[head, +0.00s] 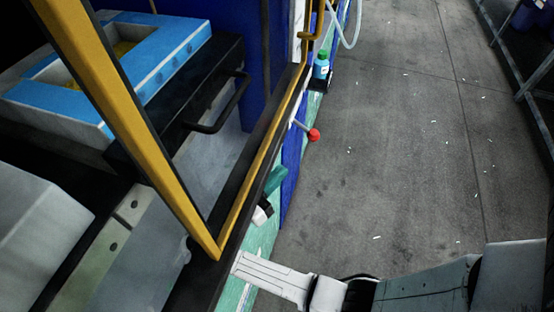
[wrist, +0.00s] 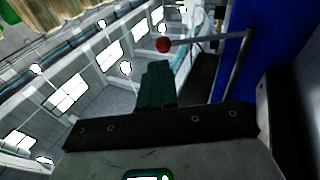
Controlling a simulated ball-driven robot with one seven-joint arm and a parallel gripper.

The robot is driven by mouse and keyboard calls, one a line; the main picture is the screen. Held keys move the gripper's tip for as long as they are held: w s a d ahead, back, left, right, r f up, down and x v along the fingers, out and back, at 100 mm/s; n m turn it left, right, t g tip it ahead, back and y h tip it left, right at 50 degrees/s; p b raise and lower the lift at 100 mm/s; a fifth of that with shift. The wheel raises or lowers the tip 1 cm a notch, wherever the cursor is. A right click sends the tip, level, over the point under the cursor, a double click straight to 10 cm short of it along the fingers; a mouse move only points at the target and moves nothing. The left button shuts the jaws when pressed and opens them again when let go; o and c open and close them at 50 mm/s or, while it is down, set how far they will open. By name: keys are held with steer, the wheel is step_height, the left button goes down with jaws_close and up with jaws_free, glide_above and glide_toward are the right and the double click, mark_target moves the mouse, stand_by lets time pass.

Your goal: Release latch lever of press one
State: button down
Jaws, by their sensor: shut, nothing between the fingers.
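The latch lever is a grey rod with a red ball knob (head: 314,135), standing out from the blue side of the press in the head view. In the wrist view the red knob (wrist: 163,45) is just above my fingertips in the picture, its rod running right toward the blue panel. My gripper (head: 277,174) has teal fingers and is beside the press's edge, nearer the camera than the knob. In the wrist view my gripper (wrist: 157,66) is shut and empty, its fingers together. A gap shows between fingers and knob in the head view.
A yellow frame (head: 130,120) crosses the press front at left. Behind it is a blue-and-white mould block (head: 120,60) and a black handle (head: 222,105). A blue bottle with a green cap (head: 321,66) stands beyond the lever. The grey floor (head: 400,150) at right is open.

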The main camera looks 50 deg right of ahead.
steer(key=shift+w+a+r+h, duration=0.2)
steer(key=shift+w+a+h, duration=0.15)
steer(key=shift+a, duration=0.35)
steer(key=p+x, duration=0.4)
steer(key=x, duration=0.6)
steer(key=shift+d, duration=0.1)
